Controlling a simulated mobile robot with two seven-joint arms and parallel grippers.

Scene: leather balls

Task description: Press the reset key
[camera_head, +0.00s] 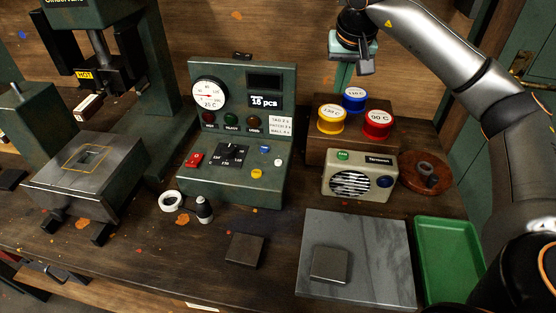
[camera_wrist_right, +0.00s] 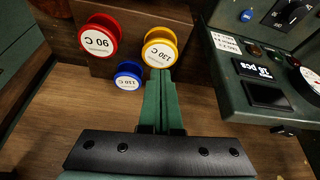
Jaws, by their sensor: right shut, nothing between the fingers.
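The green control panel (camera_head: 228,188) stands at mid-left of the head view, with a dial, a display reading "15 pcs" and lamps. Its sloping front bears a red switch (camera_head: 194,159), a black rotary selector (camera_head: 232,153) and small blue (camera_head: 264,149), white (camera_head: 278,162) and yellow (camera_head: 257,173) keys. I cannot read which one is the reset key. My right gripper (camera_head: 343,76) is shut and empty, above and behind the coloured knobs, right of the panel. Its green fingers (camera_wrist_right: 161,82) show together in the right wrist view. My left gripper is not in view.
Red (camera_head: 377,122), yellow (camera_head: 331,119) and blue (camera_head: 354,98) temperature knobs sit on a wooden block. A radio-like box (camera_head: 359,175) stands before it. A hot press (camera_head: 88,175) is left. A grey slab (camera_head: 380,245) and green tray (camera_head: 449,262) lie front right.

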